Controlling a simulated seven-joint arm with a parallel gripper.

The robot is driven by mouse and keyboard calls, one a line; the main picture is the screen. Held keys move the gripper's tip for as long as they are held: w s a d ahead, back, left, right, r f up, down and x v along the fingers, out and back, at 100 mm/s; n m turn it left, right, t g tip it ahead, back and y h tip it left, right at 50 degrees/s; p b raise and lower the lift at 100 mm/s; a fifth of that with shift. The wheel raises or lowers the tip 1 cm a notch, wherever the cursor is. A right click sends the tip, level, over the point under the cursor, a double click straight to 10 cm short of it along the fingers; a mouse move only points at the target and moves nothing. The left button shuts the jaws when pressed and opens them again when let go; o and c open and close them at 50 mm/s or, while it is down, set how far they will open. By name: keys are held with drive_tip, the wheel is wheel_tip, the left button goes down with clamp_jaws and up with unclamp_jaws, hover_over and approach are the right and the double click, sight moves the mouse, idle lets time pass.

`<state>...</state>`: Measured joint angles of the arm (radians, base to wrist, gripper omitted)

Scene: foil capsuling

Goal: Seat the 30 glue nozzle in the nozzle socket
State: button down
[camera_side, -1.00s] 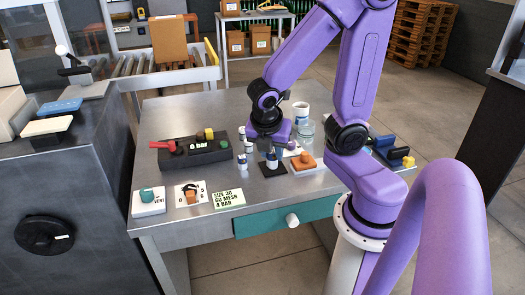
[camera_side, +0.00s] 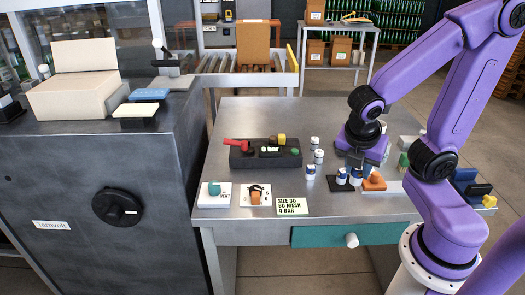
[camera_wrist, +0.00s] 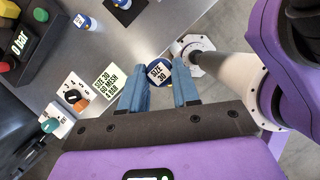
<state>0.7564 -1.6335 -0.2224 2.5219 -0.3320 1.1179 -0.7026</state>
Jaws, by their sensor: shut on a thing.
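A small blue and white nozzle marked SIZE 30 (camera_wrist: 159,72) sits between the blue fingers of my gripper (camera_wrist: 158,92) in the wrist view. In the side view my gripper (camera_side: 357,162) is low over the table, shut on this nozzle (camera_side: 355,177), which shows just below the fingers. A black square base (camera_side: 341,186) is close on its left, with another blue and white nozzle (camera_side: 341,175) at it. I cannot tell which part is the nozzle socket, nor whether the held nozzle touches anything.
Several other nozzles (camera_side: 318,157) stand left of my gripper. An orange knob (camera_side: 374,182) is close on its right. A black control block (camera_side: 265,154) and a SIZE 30 card (camera_side: 292,206) are to the left. A teal drawer (camera_side: 325,235) is in the table front.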

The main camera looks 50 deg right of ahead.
drive_tip(key=w+r, duration=0.3)
drive_tip(key=w, duration=2.4)
drive_tip(key=w+f, duration=0.3)
drive_tip(key=w, duration=0.1)
drive_tip(key=w+d+f, duration=0.1)
drive_tip(key=w+f, duration=0.2)
drive_tip(key=w, duration=0.1)
drive_tip(key=w+f, duration=0.3)
drive_tip(key=w, duration=0.2)
drive_tip(key=shift+d+f, duration=0.2)
drive_tip(key=shift+d, duration=0.2)
drive_tip(key=shift+w+f, duration=0.25)
drive_tip(key=shift+f, duration=1.55)
drive_tip(key=shift+f, duration=0.15)
